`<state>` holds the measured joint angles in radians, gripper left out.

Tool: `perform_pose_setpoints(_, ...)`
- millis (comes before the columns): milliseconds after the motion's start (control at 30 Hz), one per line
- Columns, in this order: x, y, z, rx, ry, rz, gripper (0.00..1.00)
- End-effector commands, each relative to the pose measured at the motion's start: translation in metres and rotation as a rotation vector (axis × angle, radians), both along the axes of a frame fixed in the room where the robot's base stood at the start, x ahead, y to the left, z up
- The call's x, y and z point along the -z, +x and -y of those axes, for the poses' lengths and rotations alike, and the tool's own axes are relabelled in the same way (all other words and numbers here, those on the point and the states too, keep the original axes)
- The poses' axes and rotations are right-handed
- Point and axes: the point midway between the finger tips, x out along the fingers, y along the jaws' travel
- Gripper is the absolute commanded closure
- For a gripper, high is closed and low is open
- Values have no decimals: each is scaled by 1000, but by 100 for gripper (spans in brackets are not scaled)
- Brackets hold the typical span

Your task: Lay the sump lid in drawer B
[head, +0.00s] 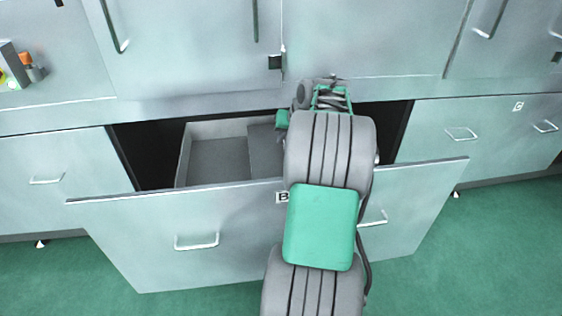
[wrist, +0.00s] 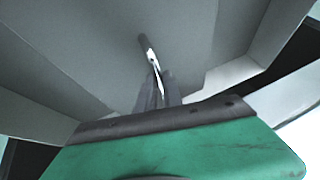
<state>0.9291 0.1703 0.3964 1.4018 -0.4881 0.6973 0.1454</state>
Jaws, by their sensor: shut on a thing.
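Drawer B (head: 245,215) is pulled open in the head view, with its B label (head: 282,198) on the front panel. Inside it a light grey tray-like compartment (head: 218,160) shows left of my arm, and its visible part looks empty. My gripper (wrist: 157,78) is shut on a thin grey piece (wrist: 149,46), seen almost edge-on in the wrist view, which I take to be the sump lid. Grey floor and walls lie beyond it. I cannot tell whether the piece touches them. In the head view my arm hides the gripper jaws and the piece.
A closed drawer stands at the left (head: 50,160), and another closed drawer labelled C (head: 490,135) at the right. Upper cabinet doors (head: 190,50) rise behind the open drawer. Small orange and yellow items (head: 20,68) sit at the far left. Green floor is clear in front.

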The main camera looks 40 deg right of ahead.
Motion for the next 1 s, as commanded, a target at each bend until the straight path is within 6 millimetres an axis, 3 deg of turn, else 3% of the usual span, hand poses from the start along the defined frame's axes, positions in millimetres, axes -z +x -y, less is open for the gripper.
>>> perform_pose_setpoints(367,58,1,1,0,-3,4,100)
perform_pose_setpoints(733,62,1,1,0,-5,5,100)
perform_pose_setpoints(767,65,0,0,0,0,0,89)
perform_pose_setpoints(1000,65,0,0,0,-1,1,69)
